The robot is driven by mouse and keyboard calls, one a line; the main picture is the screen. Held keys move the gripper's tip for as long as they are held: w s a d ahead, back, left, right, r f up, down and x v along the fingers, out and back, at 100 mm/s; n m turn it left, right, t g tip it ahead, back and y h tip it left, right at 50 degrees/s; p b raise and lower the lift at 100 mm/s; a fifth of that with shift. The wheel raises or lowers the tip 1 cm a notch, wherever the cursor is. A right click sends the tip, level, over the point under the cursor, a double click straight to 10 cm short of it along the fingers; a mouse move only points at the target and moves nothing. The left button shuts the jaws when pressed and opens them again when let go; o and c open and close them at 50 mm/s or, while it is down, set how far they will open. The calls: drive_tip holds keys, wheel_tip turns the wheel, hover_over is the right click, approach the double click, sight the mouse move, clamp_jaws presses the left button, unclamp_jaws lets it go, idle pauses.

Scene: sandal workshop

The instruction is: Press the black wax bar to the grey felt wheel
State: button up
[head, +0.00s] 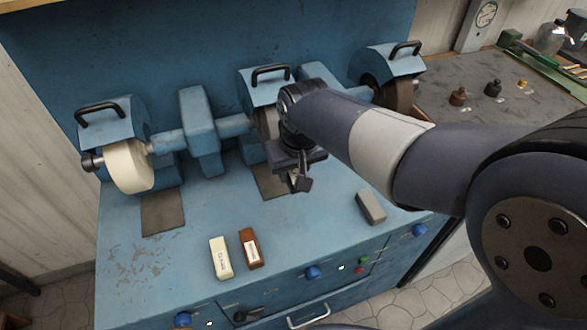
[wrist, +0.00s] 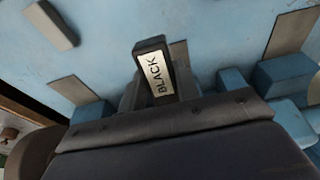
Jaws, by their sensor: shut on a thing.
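The black wax bar (wrist: 153,68) is between my gripper's fingers in the wrist view, with its "BLACK" label facing the camera. In the head view my gripper (head: 299,180) is shut on it, in front of the middle wheel station and above the bench top. The bar shows there only as a small dark piece under the gripper. The grey felt wheel (head: 267,123) sits under the middle blue hood, mostly hidden by my arm. I cannot tell whether the bar touches it. The wheel is not clearly seen in the wrist view.
A cream wheel (head: 128,167) is at the left and a brown wheel (head: 398,93) at the right, under blue hoods. A white bar (head: 221,258), a brown bar (head: 251,248) and a grey bar (head: 371,207) lie on the blue bench (head: 185,265). Knobs line its front.

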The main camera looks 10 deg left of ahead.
drive_tip(key=shift+w+a+r+p, duration=0.25)
drive_tip(key=shift+w+a+p, duration=0.1)
drive_tip(key=shift+w+p, duration=0.25)
idle(2.4)
drive_tip(key=shift+s, duration=0.15)
idle(0.4)
drive_tip(key=s+d+f+b, duration=0.2)
drive_tip(key=s+d, duration=0.2)
drive_tip(key=s, duration=0.1)
drive_tip(key=shift+s, duration=0.3)
idle(0.3)
idle(0.4)
